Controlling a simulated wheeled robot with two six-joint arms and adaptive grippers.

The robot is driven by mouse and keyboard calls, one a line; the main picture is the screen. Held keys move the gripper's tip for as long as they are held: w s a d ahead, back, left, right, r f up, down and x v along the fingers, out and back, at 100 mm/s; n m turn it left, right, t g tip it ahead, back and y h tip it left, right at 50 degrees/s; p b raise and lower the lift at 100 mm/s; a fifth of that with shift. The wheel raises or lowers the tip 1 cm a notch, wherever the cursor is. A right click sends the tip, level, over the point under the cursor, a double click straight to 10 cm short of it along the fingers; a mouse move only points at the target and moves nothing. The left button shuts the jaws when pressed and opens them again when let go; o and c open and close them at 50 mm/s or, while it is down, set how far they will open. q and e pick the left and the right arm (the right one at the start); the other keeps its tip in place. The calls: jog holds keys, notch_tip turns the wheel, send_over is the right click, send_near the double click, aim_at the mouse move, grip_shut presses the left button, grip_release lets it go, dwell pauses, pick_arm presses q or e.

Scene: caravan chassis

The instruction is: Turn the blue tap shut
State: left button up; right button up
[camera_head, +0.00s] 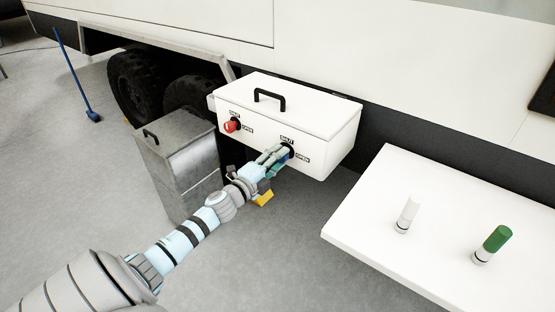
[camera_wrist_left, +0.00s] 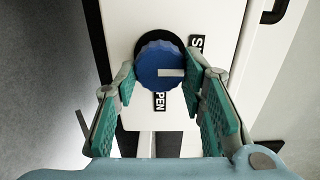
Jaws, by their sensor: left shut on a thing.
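The blue tap (camera_wrist_left: 152,62) is a ridged round knob on the front of the white box (camera_head: 320,118). In the left wrist view its white mark (camera_wrist_left: 172,73) points right, towards the side of the partly hidden label starting with S (camera_wrist_left: 197,43). The OPEN label (camera_wrist_left: 160,101) is below the knob there. My left gripper (camera_wrist_left: 163,80) is shut on the blue tap, with a finger on each side. In the head view my left gripper (camera_head: 284,155) covers most of the tap. My right gripper is not in view.
A red tap (camera_head: 232,125) sits left of the blue one, and a black handle (camera_head: 269,97) is on the lid. A grey metal box (camera_head: 180,160) stands at left. A white table (camera_head: 440,210) at right bears a white cylinder (camera_head: 407,214) and a green-topped cylinder (camera_head: 495,242).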

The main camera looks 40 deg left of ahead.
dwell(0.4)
pick_arm(q)
jog(key=o, duration=1.1)
jog(key=shift+o, duration=0.2)
